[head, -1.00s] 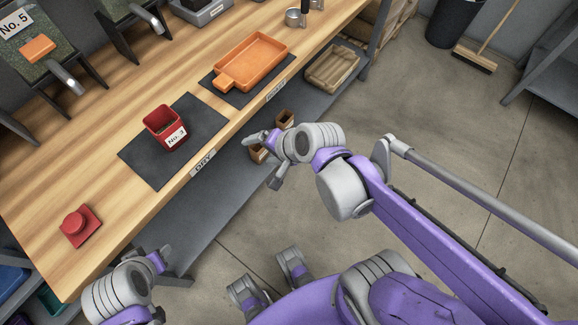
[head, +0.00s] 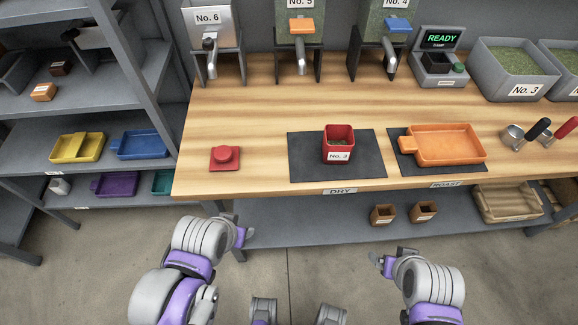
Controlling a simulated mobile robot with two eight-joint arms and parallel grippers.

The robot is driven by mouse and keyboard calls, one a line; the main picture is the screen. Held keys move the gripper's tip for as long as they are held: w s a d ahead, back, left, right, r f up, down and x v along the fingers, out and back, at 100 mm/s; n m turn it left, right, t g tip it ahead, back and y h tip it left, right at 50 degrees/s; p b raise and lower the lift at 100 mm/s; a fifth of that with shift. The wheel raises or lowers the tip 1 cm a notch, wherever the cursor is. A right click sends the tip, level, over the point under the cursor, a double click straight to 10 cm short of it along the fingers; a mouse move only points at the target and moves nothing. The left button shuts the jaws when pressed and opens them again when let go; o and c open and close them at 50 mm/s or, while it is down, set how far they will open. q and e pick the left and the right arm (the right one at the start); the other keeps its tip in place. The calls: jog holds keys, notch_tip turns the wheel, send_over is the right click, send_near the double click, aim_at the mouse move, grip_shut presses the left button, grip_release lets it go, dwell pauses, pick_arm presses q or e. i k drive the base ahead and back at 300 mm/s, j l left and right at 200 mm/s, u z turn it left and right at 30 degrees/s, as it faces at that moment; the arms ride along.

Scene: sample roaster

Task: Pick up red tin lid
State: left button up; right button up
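The red tin lid (head: 225,157) lies on the wooden bench near its left end, a flat square with a round knob on top. The red tin (head: 339,145), labelled No. 3, stands open on a dark mat to the right of the lid, with green contents inside. My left gripper (head: 246,234) is in front of the bench, below and apart from the lid. My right gripper (head: 376,259) is in front of the bench, further right and well away from the lid. Both are seen small and side-on, so whether their fingers are open is unclear.
An orange tray (head: 446,145) sits on a second dark mat (head: 405,160). Dispensers, a scale reading READY (head: 440,62) and grey bins (head: 515,70) line the back. A shelf with coloured trays stands left. The bench around the lid is clear.

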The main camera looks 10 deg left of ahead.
aim_at(223, 157)
jog(key=k+j+u, duration=0.1)
jog(key=u, duration=0.9)
